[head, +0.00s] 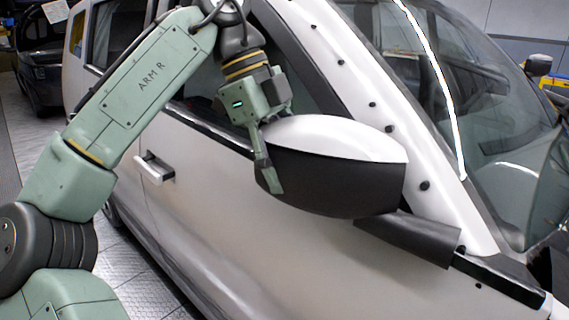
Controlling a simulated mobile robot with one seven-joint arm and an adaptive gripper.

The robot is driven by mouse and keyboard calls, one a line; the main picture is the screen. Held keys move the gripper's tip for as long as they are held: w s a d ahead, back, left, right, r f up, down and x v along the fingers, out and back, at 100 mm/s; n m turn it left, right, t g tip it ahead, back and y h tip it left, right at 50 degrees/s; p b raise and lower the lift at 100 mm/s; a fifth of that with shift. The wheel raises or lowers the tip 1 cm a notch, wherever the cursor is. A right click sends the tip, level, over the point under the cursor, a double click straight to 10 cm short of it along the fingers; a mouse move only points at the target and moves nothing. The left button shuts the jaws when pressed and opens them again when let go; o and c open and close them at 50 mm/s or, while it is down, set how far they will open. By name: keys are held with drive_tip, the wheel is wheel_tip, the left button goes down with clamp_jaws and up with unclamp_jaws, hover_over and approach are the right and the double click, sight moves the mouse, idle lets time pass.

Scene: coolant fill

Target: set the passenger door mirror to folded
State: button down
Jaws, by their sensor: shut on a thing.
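The passenger door mirror (335,185) has a white top cap and a black lower housing. It reaches left from its black mount (425,238) at the base of the windscreen pillar, in front of the lower edge of the door window. I cannot tell its exact fold angle from this view. My gripper (268,180) comes down from above at the housing's left, outer end. It is shut on that end, with one green finger showing against the dark housing. The other finger is hidden behind the mirror.
The white door (240,225) fills the area below the mirror, with a handle (155,168) at left. The windscreen pillar (375,110) rises close on the right. Open floor (140,285) lies at lower left.

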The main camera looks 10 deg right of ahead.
drive_tip(key=c, duration=0.7)
unclamp_jaws()
drive_tip(key=shift+w+d, duration=0.1)
drive_tip(key=shift+d, duration=0.1)
drive_tip(key=shift+c, duration=0.2)
drive_tip(key=shift+a, duration=0.1)
drive_tip(key=shift+w+r, duration=0.1)
drive_tip(key=shift+r, duration=0.2)
drive_tip(key=w+a, duration=0.6)
drive_tip(key=a, duration=0.4)
drive_tip(key=shift+w+a+r, duration=0.2)
drive_tip(key=shift+w+r, duration=0.05)
